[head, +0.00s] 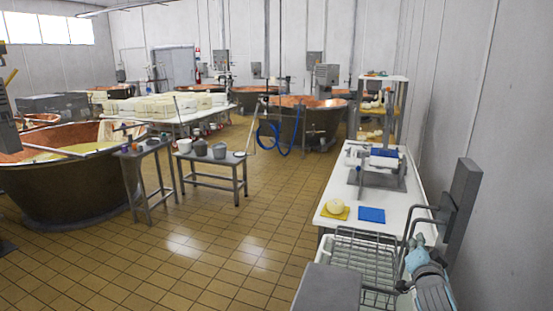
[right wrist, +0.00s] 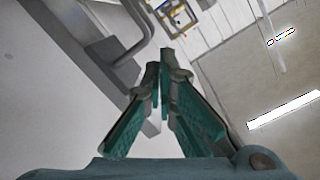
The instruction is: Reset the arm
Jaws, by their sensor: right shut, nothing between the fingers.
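My right arm comes in at the bottom right of the head view. Its gripper (head: 414,252) is beside the right end of the white worktable, near a grey upright fixture with curved tubes (head: 461,205). In the right wrist view the two green-padded fingers (right wrist: 163,62) meet at their tips. The gripper is shut and holds nothing. The curved tube (right wrist: 130,45) shows at the upper left of that view, close to the fingers. My left gripper is not in view.
The white worktable (head: 321,207) carries a yellow mat (head: 343,216) with a pale round piece (head: 335,205), and a blue mat (head: 371,215). A wire rack (head: 362,264) stands in front. Copper vats (head: 60,195) stand left and back. The tiled floor is open in the middle.

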